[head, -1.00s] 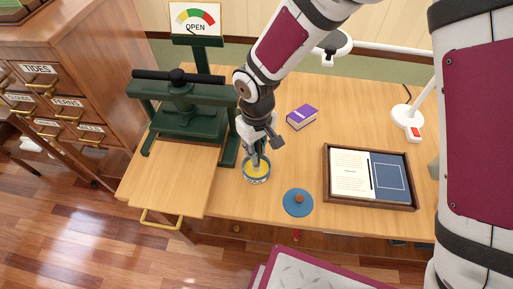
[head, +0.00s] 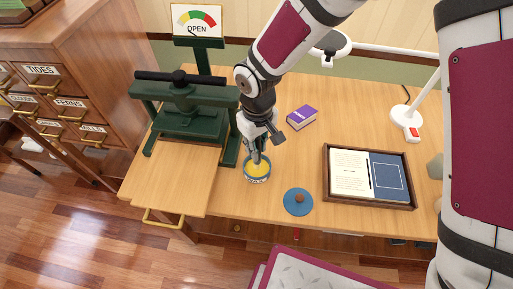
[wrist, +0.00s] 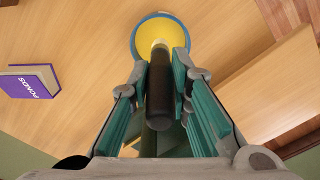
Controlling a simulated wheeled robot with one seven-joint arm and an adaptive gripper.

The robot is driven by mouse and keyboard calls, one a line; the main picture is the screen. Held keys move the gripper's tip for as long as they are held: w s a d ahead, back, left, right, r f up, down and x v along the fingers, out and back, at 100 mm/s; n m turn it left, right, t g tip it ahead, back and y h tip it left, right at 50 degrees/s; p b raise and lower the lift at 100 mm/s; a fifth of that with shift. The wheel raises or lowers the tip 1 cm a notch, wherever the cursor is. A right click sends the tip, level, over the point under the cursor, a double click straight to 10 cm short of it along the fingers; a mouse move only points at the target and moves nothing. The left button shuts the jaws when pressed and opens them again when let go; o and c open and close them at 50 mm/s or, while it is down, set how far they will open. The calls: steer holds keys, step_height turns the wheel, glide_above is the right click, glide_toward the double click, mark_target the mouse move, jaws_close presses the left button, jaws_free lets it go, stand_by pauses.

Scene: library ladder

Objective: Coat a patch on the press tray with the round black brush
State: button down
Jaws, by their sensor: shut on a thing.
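My gripper (head: 260,152) is shut on the round black brush (wrist: 159,95), whose dark handle lies between the finger pads in the wrist view. The brush points down at the blue-rimmed pot (wrist: 136,42) of yellow wax. Its pale lower end overlaps the yellow in the wrist view; I cannot tell whether it touches. In the head view the pot (head: 257,180) stands on the table below my gripper, which hides most of the brush. The press tray (head: 175,188) is a bare wooden board with a brass handle, left of the pot, in front of the green press (head: 185,108).
A blue lid (head: 298,203) with a brown knob lies right of the pot. A purple book (head: 301,117) lies behind. A dark wooden frame (head: 325,185) with pages and a white lamp (head: 407,120) stand at right. A gauge sign (head: 196,20) reads OPEN.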

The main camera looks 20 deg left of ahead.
steer(key=shift+r+p, duration=1.15)
steer(key=shift+r, duration=1.55)
steer(key=w+d+m, duration=0.4)
steer(key=w+d, duration=0.1)
steer(key=d, duration=0.6)
steer(key=w+d+m, duration=0.3)
steer(key=w+d, duration=0.2)
steer(key=d, duration=0.6)
steer(key=w+d+m, duration=0.4)
steer(key=w+d, duration=0.2)
steer(key=d, duration=0.6)
steer(key=shift+r+m, duration=0.3)
steer(key=shift+r, duration=0.15)
